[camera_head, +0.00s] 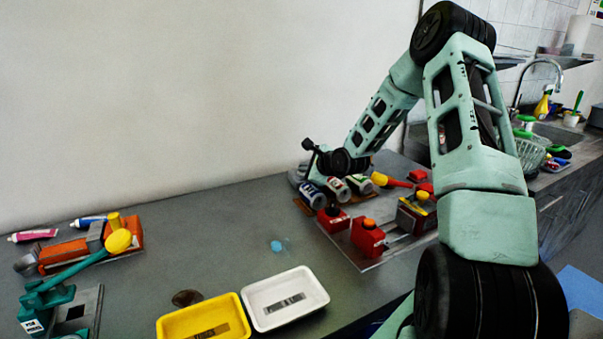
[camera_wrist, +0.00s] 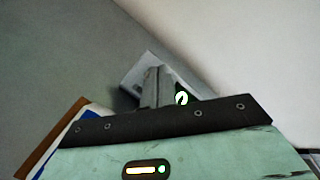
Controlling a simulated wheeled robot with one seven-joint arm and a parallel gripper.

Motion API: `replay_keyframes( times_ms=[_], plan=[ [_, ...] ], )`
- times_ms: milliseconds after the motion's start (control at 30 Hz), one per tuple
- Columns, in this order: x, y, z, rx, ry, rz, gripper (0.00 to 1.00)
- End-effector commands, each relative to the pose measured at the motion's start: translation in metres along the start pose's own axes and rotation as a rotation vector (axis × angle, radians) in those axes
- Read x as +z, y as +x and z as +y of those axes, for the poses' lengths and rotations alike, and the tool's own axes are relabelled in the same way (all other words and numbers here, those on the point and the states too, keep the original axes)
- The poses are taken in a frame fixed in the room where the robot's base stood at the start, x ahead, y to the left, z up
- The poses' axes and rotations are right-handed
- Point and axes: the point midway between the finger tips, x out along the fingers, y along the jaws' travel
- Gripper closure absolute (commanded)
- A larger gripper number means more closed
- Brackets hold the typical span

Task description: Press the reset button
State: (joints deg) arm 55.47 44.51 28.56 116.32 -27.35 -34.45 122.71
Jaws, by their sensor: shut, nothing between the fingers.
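Red boxes stand on a grey plate (camera_head: 378,262) on the counter, below and to the right of my wrist in the head view. The front red box (camera_head: 368,240) has an orange-red button on top. I cannot tell which carries the reset button. My gripper (camera_wrist: 160,88) is shut and empty in the wrist view, in front of a pale grey block (camera_wrist: 143,72). No red button shows there.
A white tray (camera_head: 318,289) and a yellow tray (camera_head: 236,318) stand at the counter's front. An orange and teal device (camera_head: 75,250) is at the left. The middle of the counter (camera_head: 210,235) is mostly clear.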

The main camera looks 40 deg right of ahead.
Motion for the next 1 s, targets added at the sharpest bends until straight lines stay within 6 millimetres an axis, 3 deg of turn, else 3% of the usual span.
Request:
replay_keyframes(
  times_ms=[1000],
  plan=[
    [0.007,-0.011,-0.007,0.001,0.001,0.001,1.0]
  ],
)
